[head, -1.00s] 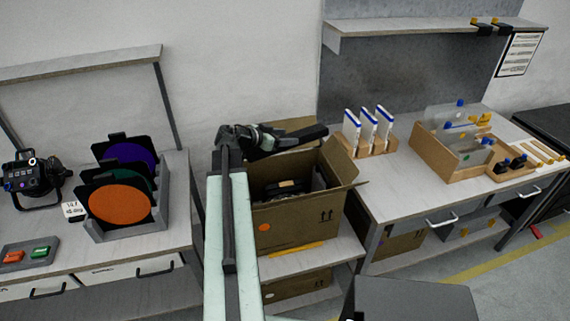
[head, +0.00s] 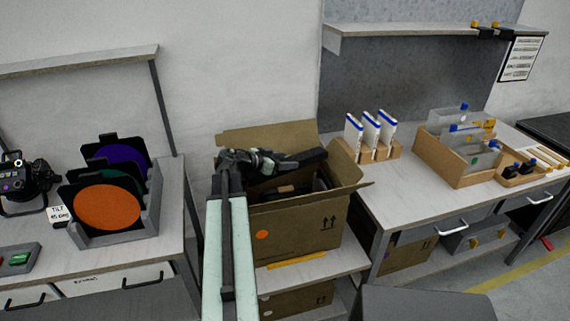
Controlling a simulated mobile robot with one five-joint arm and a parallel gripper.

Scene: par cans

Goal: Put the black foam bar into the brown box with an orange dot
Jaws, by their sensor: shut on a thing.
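The brown box with an orange dot (head: 290,226) stands open on a low shelf between the two benches, its flaps spread outward. Some dark items show inside it, too shaded to name. My gripper (head: 278,162) is over the box opening, near its back left. It is shut on the black foam bar (head: 308,160), which sticks out to the right above the opening and slants slightly upward to the right. The bar's near end is hidden by the gripper.
Another brown box (head: 300,298) sits on the shelf below. The right bench holds a wooden rack (head: 370,153) with white-and-blue packs and a wooden tray (head: 450,165). The left bench holds colour filters in a grey rack (head: 150,212). The box's right flap (head: 345,190) sticks out.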

